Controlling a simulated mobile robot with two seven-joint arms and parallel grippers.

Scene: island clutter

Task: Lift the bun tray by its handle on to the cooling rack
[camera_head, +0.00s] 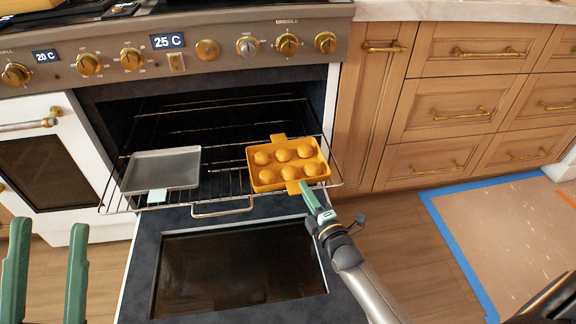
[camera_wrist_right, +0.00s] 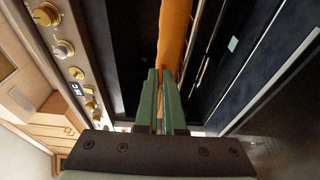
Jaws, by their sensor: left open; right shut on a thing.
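The bun tray (camera_head: 257,180) is orange with several round buns and a tab handle at its front and back. It is over the right part of a wire rack (camera_head: 222,187) that sticks out of the open oven. I cannot tell whether it touches the wires. My right gripper (camera_head: 305,188) is shut on the front handle; the wrist view shows the tray edge-on (camera_wrist_right: 175,35) beyond the closed fingers (camera_wrist_right: 161,76). My left gripper (camera_head: 49,224) is open and empty at the lower left. I cannot identify a separate cooling rack.
A grey tray (camera_head: 160,170) with a pale green tab lies on the rack's left part. The oven door (camera_head: 240,268) is folded down in front. Wooden cabinets (camera_head: 455,110) stand at the right. Blue tape (camera_head: 450,230) borders a brown floor area at lower right.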

